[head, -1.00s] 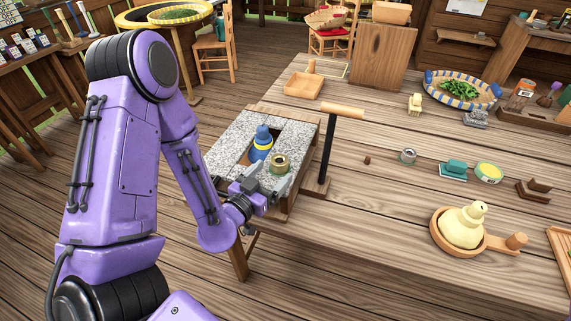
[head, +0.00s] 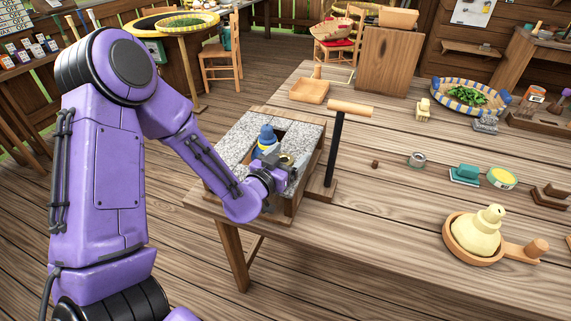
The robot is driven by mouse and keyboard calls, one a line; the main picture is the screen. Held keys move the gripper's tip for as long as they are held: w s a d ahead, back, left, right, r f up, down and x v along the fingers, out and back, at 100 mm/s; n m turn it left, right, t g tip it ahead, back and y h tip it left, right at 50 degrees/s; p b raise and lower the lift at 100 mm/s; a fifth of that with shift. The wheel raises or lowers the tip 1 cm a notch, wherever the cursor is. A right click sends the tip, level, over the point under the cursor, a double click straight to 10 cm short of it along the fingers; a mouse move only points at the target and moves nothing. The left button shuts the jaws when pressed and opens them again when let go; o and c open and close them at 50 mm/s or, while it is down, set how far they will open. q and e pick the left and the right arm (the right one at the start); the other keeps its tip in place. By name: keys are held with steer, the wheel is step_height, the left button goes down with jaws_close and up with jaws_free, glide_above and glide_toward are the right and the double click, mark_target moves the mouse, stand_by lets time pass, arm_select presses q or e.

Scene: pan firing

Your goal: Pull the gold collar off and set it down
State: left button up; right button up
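The gold collar (head: 285,159) is at the front of the speckled stone-topped block (head: 232,146), just in front of a blue bottle-like piece (head: 267,137) with a yellow band. My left gripper (head: 286,162) is at the collar, with its grey fingers spread to either side. The gripper body hides much of the collar and its base. I cannot see firm contact between fingers and collar. My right gripper is out of view.
A T-shaped post (head: 350,108) with a wooden bar stands close to the right of the block. A cream gourd-shaped piece (head: 476,232) sits in a wooden pan. The table (head: 370,210) is bare at the front middle.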

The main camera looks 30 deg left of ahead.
mark_target(288, 155)
arm_select(q)
steer(key=c, duration=1.4)
steer(key=shift+r+p, duration=1.95)
steer(key=shift+r, duration=0.4)
steer(key=shift+c, duration=0.3)
steer(key=shift+r+p, duration=1.75)
steer(key=shift+r, duration=0.3)
steer(key=shift+f, duration=0.1)
